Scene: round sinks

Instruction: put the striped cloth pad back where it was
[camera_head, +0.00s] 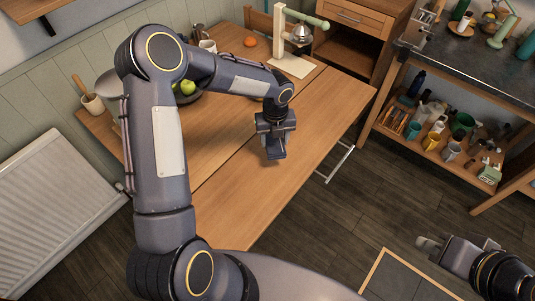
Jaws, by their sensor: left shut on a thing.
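My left gripper (273,152) points down over the middle of the long wooden table (318,115), close to its top. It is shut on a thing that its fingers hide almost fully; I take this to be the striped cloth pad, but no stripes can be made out. No striped pad shows elsewhere on the table. My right gripper (440,246) is at the lower right, over the floor and away from the table. Its fingers are too unclear to tell whether they are open.
Green apples (187,87) lie in a dark bowl behind my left arm. A pour-over stand (290,66), an orange (250,42), mugs (208,46) and a utensil pot (92,103) stand along the back. The table's near right part is bare. A shelved bench (440,120) stands right.

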